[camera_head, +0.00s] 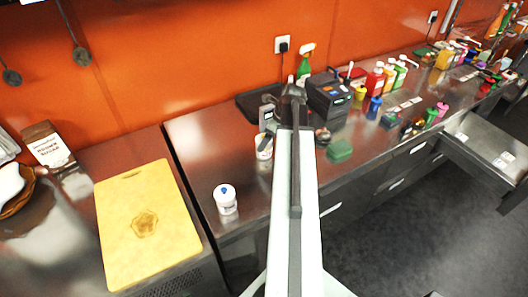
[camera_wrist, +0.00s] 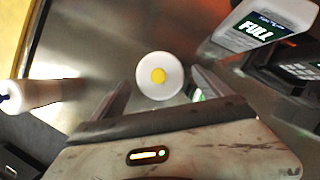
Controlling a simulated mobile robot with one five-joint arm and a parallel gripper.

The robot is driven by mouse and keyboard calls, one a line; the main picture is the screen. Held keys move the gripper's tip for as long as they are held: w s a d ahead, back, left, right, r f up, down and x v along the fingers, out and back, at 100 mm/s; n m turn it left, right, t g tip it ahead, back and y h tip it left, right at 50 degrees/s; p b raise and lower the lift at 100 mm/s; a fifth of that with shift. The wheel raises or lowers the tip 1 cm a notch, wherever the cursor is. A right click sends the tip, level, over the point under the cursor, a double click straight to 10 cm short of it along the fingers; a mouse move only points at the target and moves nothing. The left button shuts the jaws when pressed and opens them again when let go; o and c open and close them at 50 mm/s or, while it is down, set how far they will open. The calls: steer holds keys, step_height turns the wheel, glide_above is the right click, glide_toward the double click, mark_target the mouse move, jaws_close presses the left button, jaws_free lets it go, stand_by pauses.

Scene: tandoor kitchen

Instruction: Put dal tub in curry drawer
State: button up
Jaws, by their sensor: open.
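In the wrist view, a white round tub (camera_wrist: 145,85) with a yellow dot on its lid lies between the two fingers of my open gripper (camera_wrist: 163,84). I cannot tell whether the fingers touch it. In the head view, a white tub (camera_head: 264,153) stands on the steel counter below the end of my arm, partly covered. No tub's name is readable. A drawer (camera_head: 490,151) stands open at the far right.
A yellow cutting board (camera_head: 145,235) lies at the left. A white container marked FULL (camera_wrist: 268,22) is close on the right in the wrist view. The floor (camera_head: 385,235) is clear.

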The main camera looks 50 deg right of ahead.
steer(key=b+x, duration=0.5)
steer(key=shift+s+d+f, duration=0.15)
steer(key=shift+s+f, duration=0.05)
steer(key=shift+r, duration=0.15)
steer(key=shift+c, duration=0.3)
jaws_close()
